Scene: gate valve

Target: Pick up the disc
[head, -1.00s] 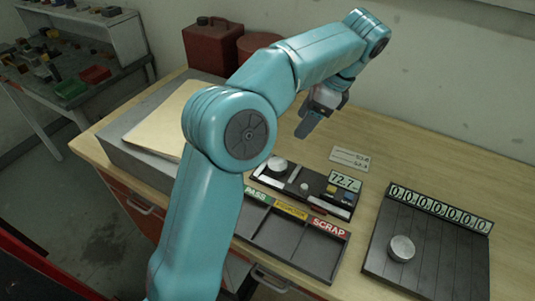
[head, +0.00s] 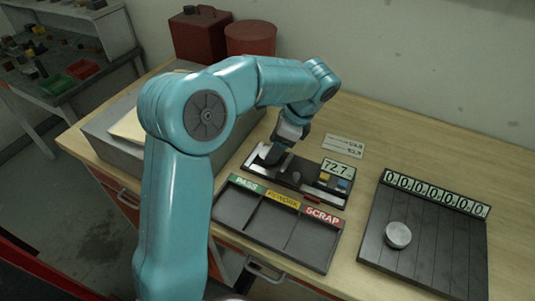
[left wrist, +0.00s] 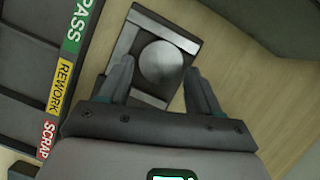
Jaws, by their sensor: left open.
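A round silver disc (left wrist: 162,63) sits on a dark gauge stand with a pale metal plate, seen in the left wrist view. My left gripper (head: 275,155) is open and low over the left end of the gauge stand (head: 310,185) in the head view. In the left wrist view its two fingers lie on either side of the disc, with gaps between; I cannot tell their exact height against it. In the head view the gripper hides this disc. A second silver disc (head: 398,235) lies on the dark slatted plate (head: 440,250) at right. My right gripper is not in view.
A dark sorting tray (head: 235,208) marked PASS, REWORK and SCRAP has empty visible compartments in front of the gauge stand. The gauge display (head: 338,169) reads 72.7. A card (head: 343,146) lies behind. Red containers (head: 250,38) stand at the back. Bare bench lies back right.

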